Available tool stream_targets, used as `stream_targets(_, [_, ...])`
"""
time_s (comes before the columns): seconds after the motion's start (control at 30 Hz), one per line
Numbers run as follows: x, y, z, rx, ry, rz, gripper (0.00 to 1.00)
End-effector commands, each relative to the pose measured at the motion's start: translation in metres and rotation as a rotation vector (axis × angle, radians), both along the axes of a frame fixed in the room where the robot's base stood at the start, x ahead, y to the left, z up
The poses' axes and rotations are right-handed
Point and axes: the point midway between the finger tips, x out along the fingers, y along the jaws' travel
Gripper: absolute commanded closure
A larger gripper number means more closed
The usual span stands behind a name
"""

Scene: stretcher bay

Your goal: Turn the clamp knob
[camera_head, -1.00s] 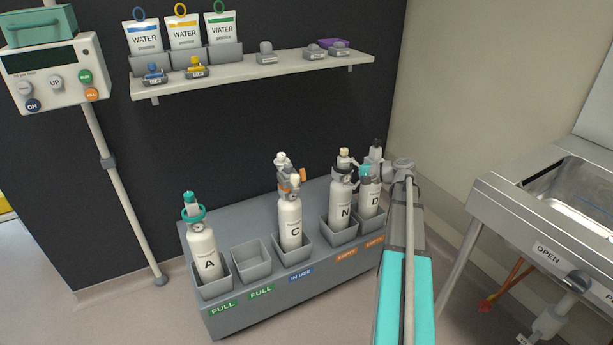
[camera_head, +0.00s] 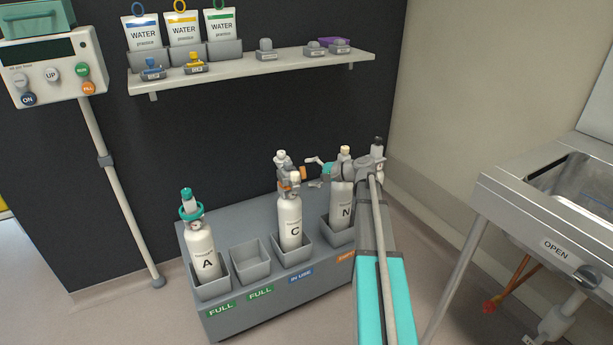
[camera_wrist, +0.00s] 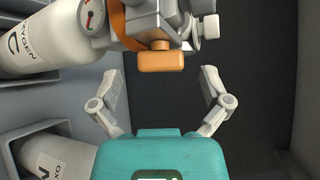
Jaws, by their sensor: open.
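Bottle C (camera_head: 290,220) stands in its bin with a grey regulator (camera_head: 290,180) on its neck. An orange knob (camera_head: 303,174) sticks out of the regulator's right side. In the wrist view the orange knob (camera_wrist: 161,62) is close in front of my gripper (camera_wrist: 159,80), roughly centred between the fingertips. A pale grey knob (camera_wrist: 208,27) shows to the right on the same regulator (camera_wrist: 150,25). I cannot tell for sure which is the clamp knob. My gripper (camera_head: 314,171) is open and empty, its fingers on either side and apart from the orange knob.
Bottle N (camera_head: 341,208) stands just right of C, partly behind my arm; another bottle's top (camera_head: 378,150) shows beyond. An empty bin (camera_head: 250,262) and bottle A (camera_head: 203,252) are left. A shelf (camera_head: 260,75) hangs above. A steel sink (camera_head: 550,190) is at the right.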

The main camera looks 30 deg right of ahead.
Motion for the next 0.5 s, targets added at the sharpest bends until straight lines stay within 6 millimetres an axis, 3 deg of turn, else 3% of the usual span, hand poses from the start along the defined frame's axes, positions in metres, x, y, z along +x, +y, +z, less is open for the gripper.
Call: stream_targets(0.5, [0.0089,0.0084,-0.0032,0.0,0.0,0.0,0.03])
